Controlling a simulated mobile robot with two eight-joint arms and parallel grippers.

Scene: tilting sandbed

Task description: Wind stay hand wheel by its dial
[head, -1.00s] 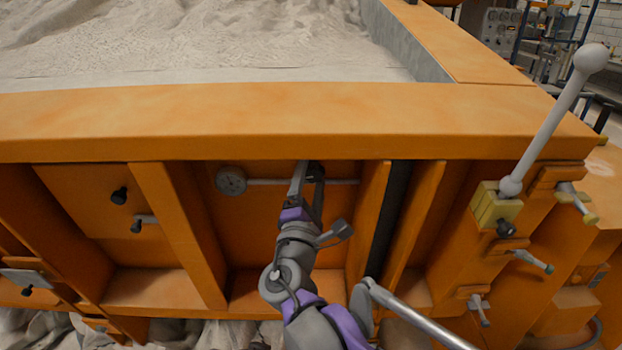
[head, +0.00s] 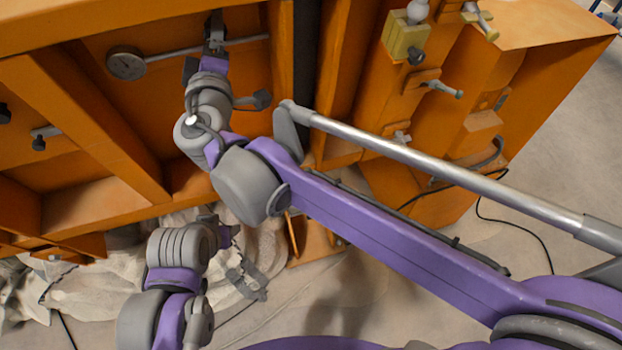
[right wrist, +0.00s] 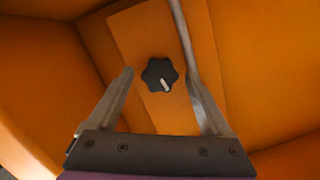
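A black lobed hand wheel (right wrist: 160,75) with a pale mark shows in the right wrist view, on an orange panel. My right gripper (head: 214,30) is at the rod, right of the dial. In the right wrist view it is open (right wrist: 163,98), a finger on either side of the wheel and apart from it. The wheel is hidden in the head view. My left gripper (head: 246,278) hangs low, away from the dial; its opening is unclear.
Orange ribs (head: 92,118) stand on both sides of the dial's bay. The rod (right wrist: 182,40) passes close to the right finger. A yellow block (head: 405,37) and clamp handles are at the right. Cloth (head: 110,270) and a black cable lie on the floor.

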